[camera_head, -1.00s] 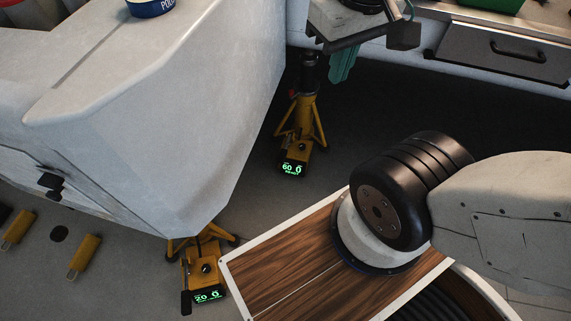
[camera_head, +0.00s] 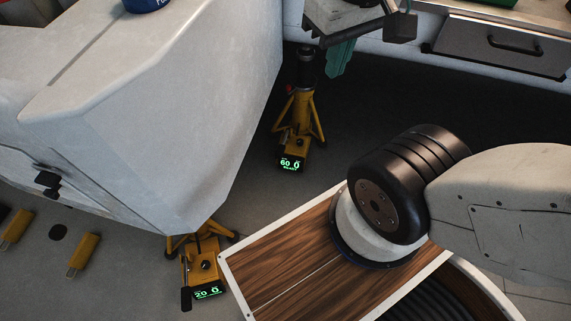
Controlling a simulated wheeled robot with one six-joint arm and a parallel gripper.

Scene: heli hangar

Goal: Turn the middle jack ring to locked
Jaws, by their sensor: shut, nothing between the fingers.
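Two yellow tripod jacks stand on the dark floor. The farther jack (camera_head: 297,115) is upright, with a dark collar (camera_head: 306,75) near its top and a small red part beside the collar. Its green display (camera_head: 290,164) seems to read 60 and 0. The nearer jack (camera_head: 201,262) is partly hidden under the pale fuselage, so its upper part and any ring are out of sight. Its display (camera_head: 208,292) seems to read 20 and 0. I cannot tell which jack is the middle one, or a ring's setting. My gripper is outside the view.
The pale fuselage (camera_head: 150,110) overhangs the floor at left. Yellow blocks (camera_head: 83,255) lie at lower left. A drawer bench (camera_head: 500,50) stands at upper right, and a teal cloth (camera_head: 340,60) hangs near the farther jack. Dark floor right of that jack is clear.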

